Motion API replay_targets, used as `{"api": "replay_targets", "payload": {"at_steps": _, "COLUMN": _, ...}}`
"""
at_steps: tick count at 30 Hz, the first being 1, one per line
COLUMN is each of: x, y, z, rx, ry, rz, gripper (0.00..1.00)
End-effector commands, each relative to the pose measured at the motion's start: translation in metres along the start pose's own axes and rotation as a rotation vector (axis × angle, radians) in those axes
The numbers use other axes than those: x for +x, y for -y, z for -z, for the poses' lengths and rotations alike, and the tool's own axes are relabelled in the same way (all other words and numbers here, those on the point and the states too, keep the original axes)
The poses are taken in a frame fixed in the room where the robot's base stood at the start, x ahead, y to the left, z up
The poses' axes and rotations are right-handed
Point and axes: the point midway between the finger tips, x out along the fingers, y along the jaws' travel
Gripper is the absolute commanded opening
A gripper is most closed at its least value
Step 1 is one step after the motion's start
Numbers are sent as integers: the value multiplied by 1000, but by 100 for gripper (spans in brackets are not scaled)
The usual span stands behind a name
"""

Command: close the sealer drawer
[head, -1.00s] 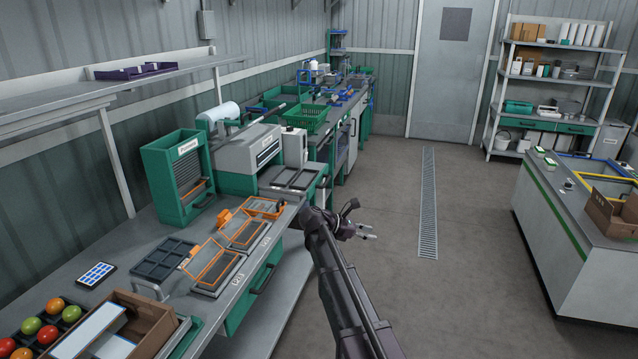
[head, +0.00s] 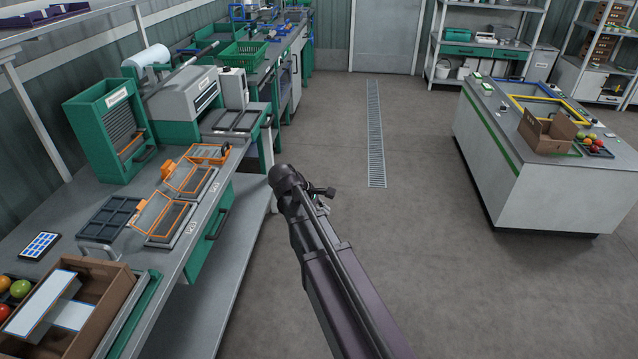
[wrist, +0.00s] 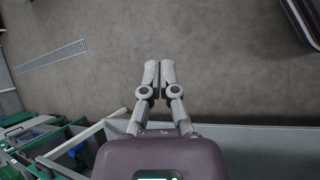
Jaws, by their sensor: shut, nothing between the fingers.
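The sealer (head: 183,97) is a grey and green machine with a film roll (head: 147,62) behind it, on the bench along the left wall. Its drawer (head: 237,121), a flat tray with dark openings, sticks out to the right from its front and appears open. My gripper (wrist: 158,72) is shut and empty in the wrist view, with grey floor beyond its fingertips. In the head view my arm reaches up from the bottom, right of the bench. The gripper fingers are mostly hidden there behind the arm's end, and the gripper is apart from the drawer.
A green louvred unit (head: 112,128) stands left of the sealer. Orange-framed trays (head: 165,215) and a cardboard box (head: 100,310) lie nearer on the bench. A green bench drawer (head: 208,235) is below. The floor is clear up to the island (head: 530,170) at right.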

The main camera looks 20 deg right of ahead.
Motion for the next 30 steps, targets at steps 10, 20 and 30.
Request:
{"api": "replay_targets", "payload": {"at_steps": 10, "x": 3, "y": 112, "z": -23, "rx": 561, "ry": -237, "rz": 363, "gripper": 0}}
{"api": "replay_targets", "payload": {"at_steps": 20, "x": -12, "y": 159, "z": -27, "rx": 847, "ry": -290, "rz": 606, "gripper": 0}}
{"api": "replay_targets", "payload": {"at_steps": 30, "x": -13, "y": 162, "z": -26, "rx": 869, "ry": -291, "rz": 626, "gripper": 0}}
